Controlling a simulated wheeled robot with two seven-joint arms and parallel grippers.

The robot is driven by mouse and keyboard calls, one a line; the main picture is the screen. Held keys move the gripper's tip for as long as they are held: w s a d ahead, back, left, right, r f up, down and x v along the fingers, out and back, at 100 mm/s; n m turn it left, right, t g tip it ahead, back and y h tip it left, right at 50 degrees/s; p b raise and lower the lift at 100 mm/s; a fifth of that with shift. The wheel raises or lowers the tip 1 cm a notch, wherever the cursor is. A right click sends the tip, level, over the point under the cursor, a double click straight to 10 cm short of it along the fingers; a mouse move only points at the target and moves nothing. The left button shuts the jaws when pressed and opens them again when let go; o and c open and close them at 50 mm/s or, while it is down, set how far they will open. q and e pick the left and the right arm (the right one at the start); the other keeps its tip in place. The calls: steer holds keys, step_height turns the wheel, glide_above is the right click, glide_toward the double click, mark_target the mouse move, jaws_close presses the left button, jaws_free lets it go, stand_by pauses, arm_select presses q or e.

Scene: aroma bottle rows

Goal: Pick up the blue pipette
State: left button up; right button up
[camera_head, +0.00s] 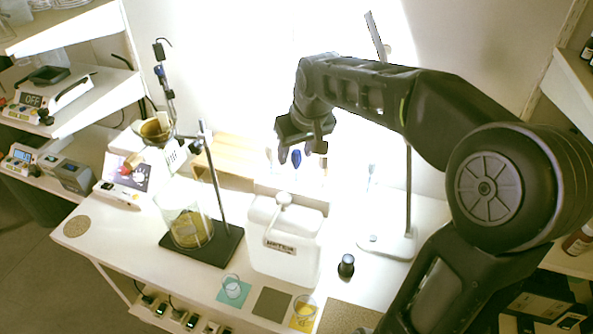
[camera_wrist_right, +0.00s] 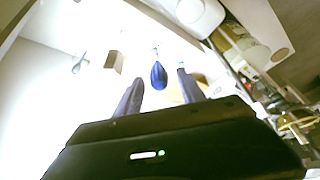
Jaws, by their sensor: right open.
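The blue pipette (camera_head: 296,158) shows as a dark blue bulb near the back of the white bench, under my right gripper. Its bulb also shows in the right wrist view (camera_wrist_right: 158,76), between and beyond the two fingertips. My right gripper (camera_head: 302,151) comes in from the right and points down. In the wrist view its fingers (camera_wrist_right: 160,92) stand apart with a gap around the bulb and nothing held. Whether a finger touches the bulb cannot be told. The lower part of the pipette is hard to see in the glare. My left gripper is not in view.
A beaker stand (camera_head: 213,180) is at the left and a pale stand base (camera_head: 388,243) at the right. A small black-capped bottle (camera_head: 346,266) stands near the front.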

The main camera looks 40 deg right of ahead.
steer(key=shift+c, duration=0.6)
steer(key=c, duration=0.7)
steer(key=shift+r, duration=0.1)
step_height(320, 180, up, 10)
steer(key=shift+f+b, duration=0.1)
steer(key=shift+b, duration=0.35)
